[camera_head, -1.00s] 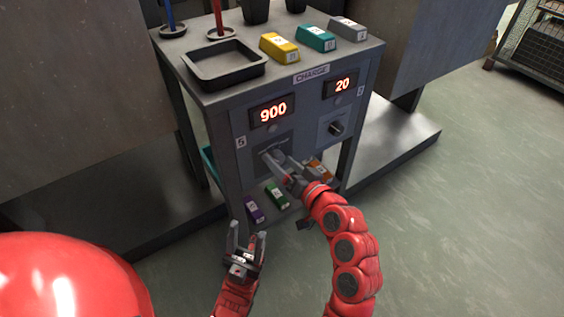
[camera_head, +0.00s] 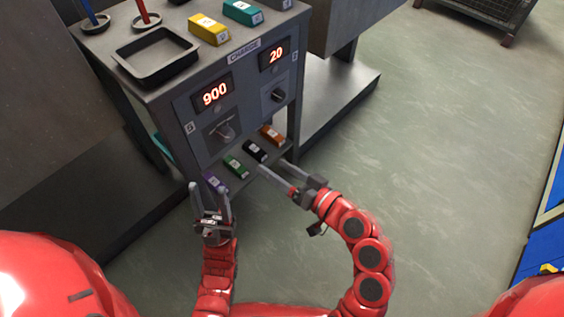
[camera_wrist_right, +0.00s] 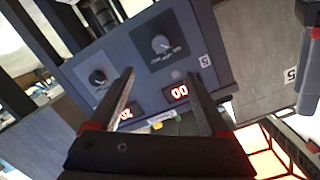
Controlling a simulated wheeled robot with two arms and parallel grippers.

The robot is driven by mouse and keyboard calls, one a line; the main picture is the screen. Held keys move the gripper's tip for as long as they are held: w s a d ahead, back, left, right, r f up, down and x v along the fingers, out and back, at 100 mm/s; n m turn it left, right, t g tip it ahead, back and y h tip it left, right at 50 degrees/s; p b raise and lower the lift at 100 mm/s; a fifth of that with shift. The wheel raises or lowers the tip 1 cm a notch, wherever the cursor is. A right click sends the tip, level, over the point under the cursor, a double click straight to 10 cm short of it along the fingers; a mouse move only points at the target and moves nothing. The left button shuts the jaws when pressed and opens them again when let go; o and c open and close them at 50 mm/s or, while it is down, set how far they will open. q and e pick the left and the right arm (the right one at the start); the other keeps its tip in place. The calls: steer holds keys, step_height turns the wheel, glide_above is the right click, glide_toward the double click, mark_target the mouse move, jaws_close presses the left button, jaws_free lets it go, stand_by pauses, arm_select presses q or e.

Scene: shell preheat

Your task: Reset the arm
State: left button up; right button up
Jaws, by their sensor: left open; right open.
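My right gripper (camera_head: 276,177) is open and empty, in front of the grey control stand (camera_head: 160,113) and clear of its knobs. In the right wrist view its two fingers (camera_wrist_right: 166,100) are spread, with the stand's panel beyond them. My left gripper (camera_head: 209,190) is open and points up at the stand's lower left, near the purple block (camera_head: 213,182). The left display (camera_head: 215,93) reads 900 and the right display (camera_head: 274,54) reads 20. The left knob (camera_head: 222,131) and right knob (camera_head: 278,95) are both uncovered.
A black tray (camera_head: 122,68), a yellow block (camera_head: 208,30) and a teal block (camera_head: 242,12) sit on the stand's top. Green (camera_head: 236,166), black (camera_head: 255,151) and orange (camera_head: 272,135) blocks lie on the lower shelf. Open floor (camera_head: 440,150) is to the right.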

steer(key=shift+s+d, duration=0.4)
steer(key=shift+w, duration=0.1)
